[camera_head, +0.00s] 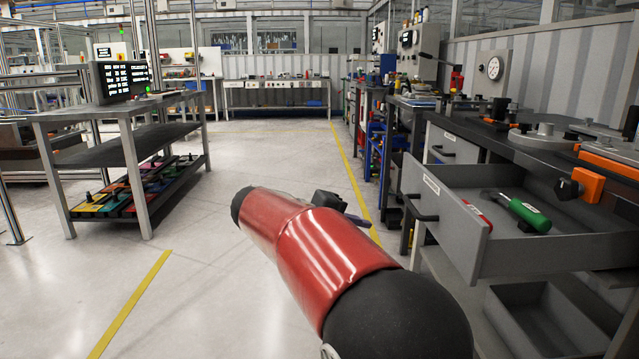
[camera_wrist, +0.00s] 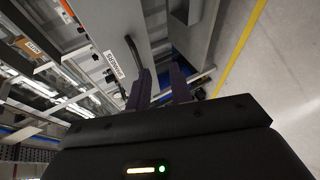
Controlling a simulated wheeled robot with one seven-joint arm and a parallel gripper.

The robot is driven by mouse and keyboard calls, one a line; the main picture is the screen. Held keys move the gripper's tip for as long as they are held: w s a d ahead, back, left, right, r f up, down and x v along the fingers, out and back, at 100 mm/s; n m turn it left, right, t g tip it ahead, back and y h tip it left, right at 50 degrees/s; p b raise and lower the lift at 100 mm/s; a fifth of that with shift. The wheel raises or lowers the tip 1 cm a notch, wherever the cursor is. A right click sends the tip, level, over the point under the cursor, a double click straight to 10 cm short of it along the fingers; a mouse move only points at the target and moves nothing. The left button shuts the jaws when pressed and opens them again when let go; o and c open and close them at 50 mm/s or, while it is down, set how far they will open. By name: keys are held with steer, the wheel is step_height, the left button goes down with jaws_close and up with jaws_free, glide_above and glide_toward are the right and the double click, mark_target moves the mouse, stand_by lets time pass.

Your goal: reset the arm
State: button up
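My arm (camera_head: 318,250) shows in the head view as a red and black limb reaching from the bottom right up to the middle, over the floor and left of the open drawer. My gripper (camera_head: 350,212) is mostly hidden behind the red link; a dark body and a bit of a finger show. In the wrist view my gripper (camera_wrist: 162,72) has two dark fingers standing apart with nothing seen between them.
An open grey drawer (camera_head: 448,221) at right juts out and holds a green-handled tool (camera_head: 529,215). A lower drawer (camera_head: 545,318) is also open. A cluttered workbench (camera_head: 480,128) stands above. A shelved table (camera_head: 85,112) stands left. The floor (camera_head: 270,155) between is clear.

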steer(key=s+d+f+g+y, duration=0.2)
steer(key=s+d+y, duration=0.2)
steer(key=s+d, duration=0.35)
steer(key=s+f+m+t+y+p, duration=0.1)
steer(key=s+f+m+y, duration=0.1)
steer(key=s, duration=0.9)
steer(key=s+d+f+m+t+y+p, duration=0.1)
steer(key=s+f+y, duration=0.4)
steer(key=s, duration=0.6)
steer(key=shift+f+m+y, duration=0.25)
steer(key=shift+m+y, duration=0.25)
steer(key=shift+y, duration=0.2)
steer(key=shift+d, duration=0.1)
